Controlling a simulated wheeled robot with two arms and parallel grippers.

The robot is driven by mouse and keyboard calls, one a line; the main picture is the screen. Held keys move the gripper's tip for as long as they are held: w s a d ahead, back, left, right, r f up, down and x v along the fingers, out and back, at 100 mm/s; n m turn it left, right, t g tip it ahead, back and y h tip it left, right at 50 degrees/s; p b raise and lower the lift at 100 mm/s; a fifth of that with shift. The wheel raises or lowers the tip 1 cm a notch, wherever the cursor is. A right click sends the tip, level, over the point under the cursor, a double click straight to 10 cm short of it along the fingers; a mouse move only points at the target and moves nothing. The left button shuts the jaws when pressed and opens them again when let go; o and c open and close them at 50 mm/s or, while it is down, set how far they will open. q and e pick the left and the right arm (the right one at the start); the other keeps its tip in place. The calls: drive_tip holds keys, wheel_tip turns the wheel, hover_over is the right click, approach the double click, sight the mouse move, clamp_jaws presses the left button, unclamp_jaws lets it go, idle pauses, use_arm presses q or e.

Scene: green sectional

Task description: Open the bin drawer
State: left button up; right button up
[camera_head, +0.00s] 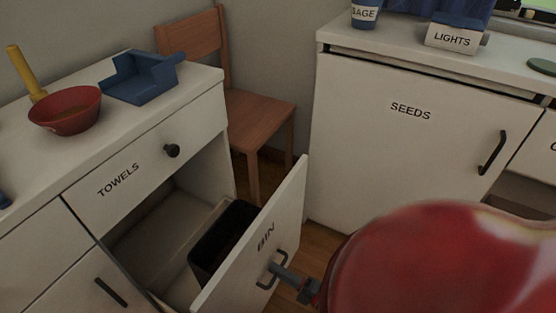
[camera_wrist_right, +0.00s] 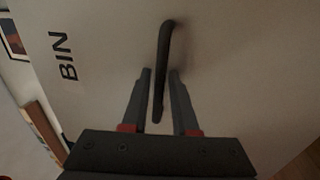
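The bin drawer (camera_head: 284,225), a white front labelled BIN, stands pulled out from the left cabinet, with a black bin (camera_head: 222,240) inside it. Its dark bar handle (camera_head: 262,272) is on the outer face. My right gripper (camera_head: 280,272) is at the handle. In the right wrist view the drawer front (camera_wrist_right: 105,50) fills most of the picture, and the handle (camera_wrist_right: 162,62) runs between the two spread fingers of the right gripper (camera_wrist_right: 160,78), with gaps at the sides. My left gripper is in neither view.
The counter above holds a red bowl (camera_head: 66,112) and a blue tray (camera_head: 142,80). A wooden chair (camera_head: 256,118) stands behind the drawer. The white SEEDS cabinet (camera_head: 400,150) is to the right. A large red shape covers the lower right.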

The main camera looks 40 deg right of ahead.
drive_tip(key=b+v, duration=0.2)
drive_tip(key=v, duration=1.5)
drive_tip(key=shift+s, duration=0.25)
drive_tip(key=shift+s, duration=0.1)
